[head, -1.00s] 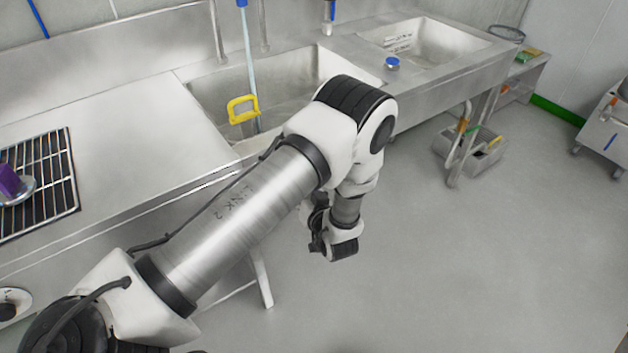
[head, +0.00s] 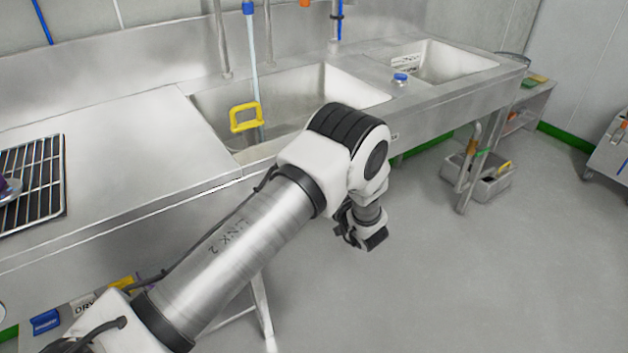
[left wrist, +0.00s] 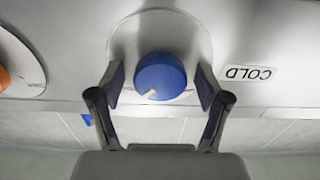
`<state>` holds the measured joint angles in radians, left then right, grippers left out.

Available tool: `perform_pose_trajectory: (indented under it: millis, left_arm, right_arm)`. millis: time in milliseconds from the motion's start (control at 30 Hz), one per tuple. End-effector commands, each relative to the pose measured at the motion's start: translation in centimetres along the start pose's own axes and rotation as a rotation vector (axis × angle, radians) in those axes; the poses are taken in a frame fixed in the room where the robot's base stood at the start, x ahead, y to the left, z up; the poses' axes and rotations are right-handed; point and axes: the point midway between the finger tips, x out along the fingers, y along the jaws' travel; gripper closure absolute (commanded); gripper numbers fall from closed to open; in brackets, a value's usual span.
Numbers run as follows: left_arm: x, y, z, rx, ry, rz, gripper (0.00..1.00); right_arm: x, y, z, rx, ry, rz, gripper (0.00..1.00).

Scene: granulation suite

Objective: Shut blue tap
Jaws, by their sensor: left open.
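The blue tap (left wrist: 160,76) is a round blue knob with a pale pointer mark at its lower left. It sits on a pale round plate on a steel panel in the left wrist view. My left gripper (left wrist: 161,84) is open, with one finger on each side of the knob. Small gaps seem to show between the fingers and the knob; contact is hard to tell. A "COLD" label (left wrist: 249,73) appears upside down right of the tap. In the head view my left arm reaches toward the sink front, and the tap is hidden. My right gripper is not in view.
An orange knob (left wrist: 3,78) is at the left edge of the wrist view. The steel sink counter (head: 130,140) has a yellow-handled tool (head: 246,117) in the basin and a blue-lidded jar (head: 400,79) near its edge. A grey crate (head: 485,180) stands on the floor, which is otherwise mostly clear.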

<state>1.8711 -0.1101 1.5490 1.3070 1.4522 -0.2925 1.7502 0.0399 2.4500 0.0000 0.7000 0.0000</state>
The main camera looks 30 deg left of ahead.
Motion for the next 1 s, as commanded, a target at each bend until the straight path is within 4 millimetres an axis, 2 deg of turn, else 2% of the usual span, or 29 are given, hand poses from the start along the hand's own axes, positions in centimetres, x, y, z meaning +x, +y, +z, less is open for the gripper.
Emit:
perform_pose_trajectory:
  millis: [67,100,233,667,1000]
  left_arm:
    - [0.0,0.0,0.0,0.0,0.0,0.0,0.24]
    - [0.0,0.0,0.0,0.0,0.0,0.0,0.38]
    - [0.0,0.0,0.0,0.0,0.0,0.0,0.84]
    - [0.0,0.0,0.1,-0.038,0.0,0.0,0.84]
    - [0.0,0.0,0.1,-0.24,0.0,0.001,0.84]
  right_arm:
    - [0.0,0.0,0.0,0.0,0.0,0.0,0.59]
    - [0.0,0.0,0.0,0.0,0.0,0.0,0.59]
    - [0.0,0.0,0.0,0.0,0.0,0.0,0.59]
    - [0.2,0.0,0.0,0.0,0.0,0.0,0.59]
    - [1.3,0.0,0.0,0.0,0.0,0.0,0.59]
